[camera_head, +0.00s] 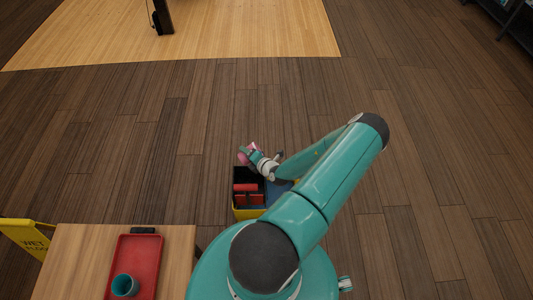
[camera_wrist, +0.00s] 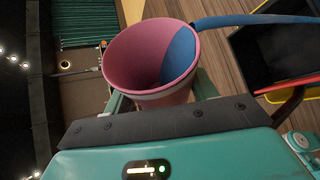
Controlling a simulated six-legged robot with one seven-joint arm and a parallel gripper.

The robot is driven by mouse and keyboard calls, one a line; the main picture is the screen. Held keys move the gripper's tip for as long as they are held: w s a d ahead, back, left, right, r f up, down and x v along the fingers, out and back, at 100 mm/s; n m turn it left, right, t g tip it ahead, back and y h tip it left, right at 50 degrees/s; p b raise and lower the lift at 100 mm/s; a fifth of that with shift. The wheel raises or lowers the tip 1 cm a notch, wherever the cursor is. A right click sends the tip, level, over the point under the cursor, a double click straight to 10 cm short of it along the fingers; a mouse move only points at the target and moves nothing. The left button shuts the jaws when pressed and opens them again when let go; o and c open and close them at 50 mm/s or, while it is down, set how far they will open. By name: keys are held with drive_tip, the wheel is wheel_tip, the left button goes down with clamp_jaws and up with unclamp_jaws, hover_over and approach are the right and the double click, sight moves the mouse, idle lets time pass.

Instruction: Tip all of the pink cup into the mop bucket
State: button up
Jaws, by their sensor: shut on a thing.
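The pink cup (camera_wrist: 128,55) fills the middle of the wrist view, its open mouth facing the camera. My gripper (camera_wrist: 160,97) is shut on it, with a finger on each side. A blue band (camera_wrist: 225,20), which looks like liquid, runs from inside the cup over its rim and off to the right. In the head view the pink cup (camera_head: 243,155) is tilted in my gripper (camera_head: 252,157), above the far end of the mop bucket (camera_head: 246,213). The bucket is yellow and black with red parts inside. Its right side is partly hidden by my arm; a blue patch shows there.
A wooden table (camera_head: 75,255) stands at the lower left. On it are a red tray (camera_head: 140,255) with a teal cup (camera_head: 123,285) and a small black object (camera_head: 143,231). A yellow wet-floor sign (camera_head: 25,235) is left of the table. The floor beyond the bucket is clear.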

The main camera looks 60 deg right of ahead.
drive_tip(key=shift+d+r+m, duration=0.1)
drive_tip(key=shift+r+m, duration=0.15)
drive_tip(key=shift+m, duration=0.05)
idle(0.5)
drive_tip(key=shift+s+d+r+m+t+y+b, duration=0.4)
drive_tip(key=shift+s+d+m+t+b, duration=0.1)
drive_tip(key=shift+t, duration=0.1)
idle(0.7)
drive_tip(key=shift+s+d+r+m+t, duration=0.15)
drive_tip(key=shift+r+m+t, duration=0.15)
drive_tip(key=shift+m, duration=0.2)
idle(0.6)
drive_tip(key=shift+a+f+n, duration=0.2)
drive_tip(key=shift+f+n, duration=0.05)
drive_tip(key=shift+n, duration=0.15)
drive_tip(key=shift+w+a+f+n+g, duration=0.35)
drive_tip(key=shift+w+a+n+g, duration=0.25)
drive_tip(key=shift+w+g, duration=0.1)
drive_tip(key=shift+f+h, duration=0.25)
drive_tip(key=shift+h, duration=0.05)
drive_tip(key=shift+n, duration=0.3)
